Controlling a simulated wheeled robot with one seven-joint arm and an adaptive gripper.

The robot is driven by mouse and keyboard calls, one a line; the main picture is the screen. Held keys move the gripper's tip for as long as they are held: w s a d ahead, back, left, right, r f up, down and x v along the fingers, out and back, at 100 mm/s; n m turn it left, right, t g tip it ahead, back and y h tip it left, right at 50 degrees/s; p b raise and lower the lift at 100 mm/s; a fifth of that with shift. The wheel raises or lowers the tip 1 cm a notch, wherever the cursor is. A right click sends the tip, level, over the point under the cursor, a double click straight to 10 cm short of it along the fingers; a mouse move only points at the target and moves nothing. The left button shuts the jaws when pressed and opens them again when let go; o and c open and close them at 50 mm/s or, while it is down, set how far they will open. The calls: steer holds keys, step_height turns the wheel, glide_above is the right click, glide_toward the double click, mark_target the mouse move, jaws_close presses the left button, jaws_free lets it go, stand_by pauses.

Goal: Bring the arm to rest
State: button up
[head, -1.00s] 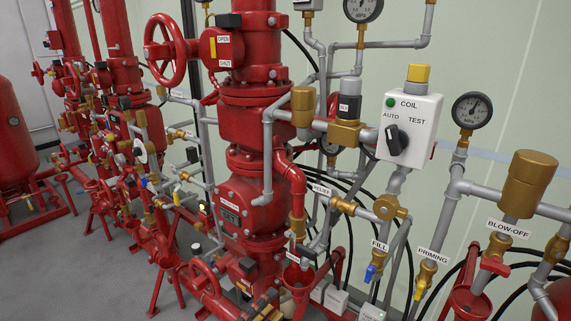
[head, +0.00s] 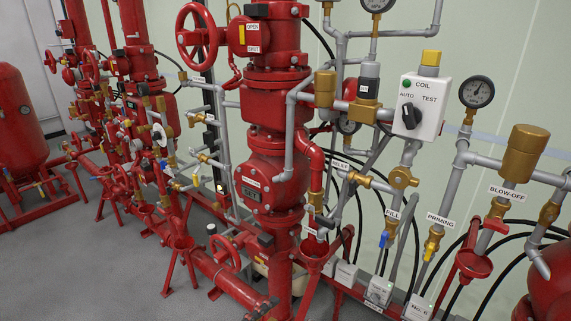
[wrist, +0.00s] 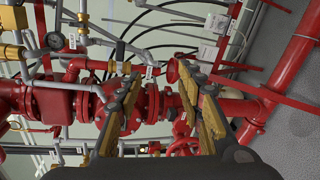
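My gripper (wrist: 157,76) shows in the wrist view with its two dark fingers and tan pads spread apart. It is open, and nothing is seen between the pads. Red pipework and a red flange (wrist: 132,108) lie beyond the fingers, and I cannot tell how far off. My gripper and arm are not seen in the head view.
A red valve column (head: 272,130) with a red handwheel (head: 200,38) stands mid-picture in the head view. A white control box (head: 418,108), a gauge (head: 477,92) and grey pipes fill the right. Grey floor (head: 90,265) is clear at lower left.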

steer(key=s+d+f+g+y+p, duration=0.1)
steer(key=s+d+f+g+y, duration=0.2)
steer(key=s+d+f+g, duration=0.4)
steer(key=s+d+r+m+y+p, duration=0.2)
steer(key=d+r+m+y+p, duration=0.4)
steer(key=d+r+m, duration=0.7)
step_height(320, 180, up, 4)
steer(key=shift+s+d+r+y, duration=0.25)
steer(key=shift+d+y, duration=0.15)
steer(key=shift+d, duration=0.85)
